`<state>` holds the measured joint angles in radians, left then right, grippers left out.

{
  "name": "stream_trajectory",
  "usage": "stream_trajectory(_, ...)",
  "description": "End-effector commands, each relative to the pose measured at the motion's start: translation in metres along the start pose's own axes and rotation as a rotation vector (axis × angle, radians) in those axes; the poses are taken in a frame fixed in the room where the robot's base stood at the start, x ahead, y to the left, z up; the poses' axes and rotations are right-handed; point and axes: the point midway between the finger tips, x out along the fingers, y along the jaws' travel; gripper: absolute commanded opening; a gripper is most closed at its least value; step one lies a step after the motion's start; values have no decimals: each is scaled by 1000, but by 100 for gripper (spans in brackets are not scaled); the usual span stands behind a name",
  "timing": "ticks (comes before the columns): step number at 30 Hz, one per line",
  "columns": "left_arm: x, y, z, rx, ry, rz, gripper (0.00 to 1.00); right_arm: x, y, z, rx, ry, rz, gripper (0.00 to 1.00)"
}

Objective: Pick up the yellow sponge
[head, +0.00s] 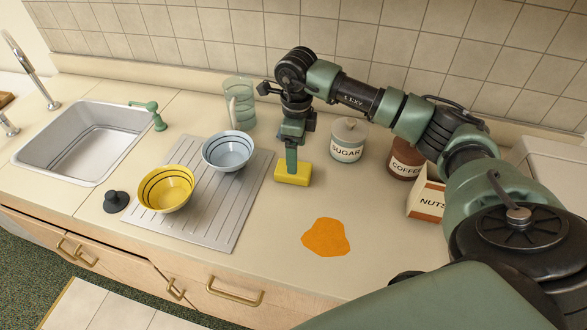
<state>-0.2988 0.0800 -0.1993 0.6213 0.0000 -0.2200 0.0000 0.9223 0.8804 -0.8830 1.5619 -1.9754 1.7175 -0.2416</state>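The yellow sponge (299,178) lies on the countertop in the head view, just right of the ridged draining board. My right gripper (291,168) comes down on it from above, its finger overlapping the sponge's top and middle. Only one finger shows clearly; the other is hidden, so I cannot tell whether the gripper grips the sponge or stands open around it. The sponge appears to rest on the counter. My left gripper is not in view.
A yellow bowl (165,189) and a pale blue bowl (228,151) stand on the draining board (215,215). A glass pitcher (240,105), sugar jar (348,141), coffee jar (404,160) and nuts box (427,196) stand around. An orange spill (326,237) lies in front; a sink (85,145) is left.

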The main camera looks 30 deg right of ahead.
Motion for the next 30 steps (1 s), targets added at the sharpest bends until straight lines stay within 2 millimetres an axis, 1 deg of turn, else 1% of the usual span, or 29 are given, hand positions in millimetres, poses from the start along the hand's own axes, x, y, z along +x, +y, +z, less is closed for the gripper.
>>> stream_trajectory(5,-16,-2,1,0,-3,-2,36,18,6,2,-2,1,5,82)
stream_trajectory(8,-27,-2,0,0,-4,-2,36,33,10,4,-2,1,6,82)
stream_trajectory(9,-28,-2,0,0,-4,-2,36,40,11,5,-2,0,6,82)
stream_trajectory(12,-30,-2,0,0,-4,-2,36,53,10,5,-1,-1,4,82)
stream_trajectory(16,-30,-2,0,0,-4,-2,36,59,10,5,-2,-3,3,82)
stream_trajectory(21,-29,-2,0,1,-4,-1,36,60,9,6,-2,-4,3,82)
stream_trajectory(23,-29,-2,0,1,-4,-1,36,60,9,6,-2,-4,3,65)
stream_trajectory(24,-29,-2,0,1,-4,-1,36,60,9,6,-2,-4,3,54)
stream_trajectory(26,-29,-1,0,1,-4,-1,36,59,9,6,-2,-4,3,37)
stream_trajectory(27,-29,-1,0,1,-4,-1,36,59,9,6,-2,-4,3,26)
stream_trajectory(28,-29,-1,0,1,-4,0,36,59,9,6,-2,-4,3,18)
stream_trajectory(30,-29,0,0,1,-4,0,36,59,9,6,-2,-4,3,18)
